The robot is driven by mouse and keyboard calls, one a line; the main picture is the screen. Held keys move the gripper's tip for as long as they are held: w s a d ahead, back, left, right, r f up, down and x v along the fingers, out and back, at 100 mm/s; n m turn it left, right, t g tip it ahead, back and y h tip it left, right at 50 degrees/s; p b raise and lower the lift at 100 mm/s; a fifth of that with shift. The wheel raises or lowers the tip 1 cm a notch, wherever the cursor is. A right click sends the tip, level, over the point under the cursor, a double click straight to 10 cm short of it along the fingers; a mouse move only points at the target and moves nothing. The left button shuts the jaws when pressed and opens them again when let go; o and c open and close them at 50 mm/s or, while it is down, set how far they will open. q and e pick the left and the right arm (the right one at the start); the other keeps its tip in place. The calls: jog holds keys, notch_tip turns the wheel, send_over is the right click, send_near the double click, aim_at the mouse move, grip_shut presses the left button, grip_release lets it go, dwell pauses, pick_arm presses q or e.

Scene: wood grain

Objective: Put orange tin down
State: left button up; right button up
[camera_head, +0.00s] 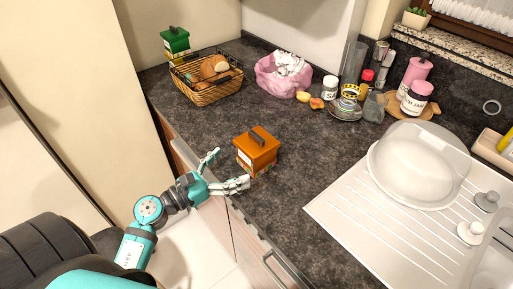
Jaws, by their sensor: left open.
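The orange tin (257,148) stands upright on the dark countertop (285,185), near its front edge. It has an orange lid with a dark handle on top. My left gripper (229,169) is open at the counter's front edge, just left of and in front of the tin. One finger lies near the tin's lower front, the other points up to its left. I cannot tell whether a finger touches the tin. My right gripper is not in view.
A wire bread basket (192,92) and a green tin (175,40) stand at the back left. A pink bag (270,82), jars and cups line the back. The white sink drainer (345,215) with a clear bowl (412,175) is at right. Counter around the tin is free.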

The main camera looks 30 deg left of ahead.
aim_at(245, 157)
pick_arm(q)
jog(key=p+x, duration=0.1)
jog(key=x, duration=0.3)
jog(key=shift+d, duration=0.1)
jog(key=shift+w+d+r, duration=0.1)
jog(key=shift+w+r, duration=0.05)
jog(key=shift+w, duration=0.2)
jog(key=p+x, duration=0.2)
jog(key=x, duration=0.1)
jog(key=shift+w, duration=0.3)
jog(key=shift+w+d, duration=0.25)
jog(key=shift+w, duration=0.15)
jog(key=c, duration=1.6)
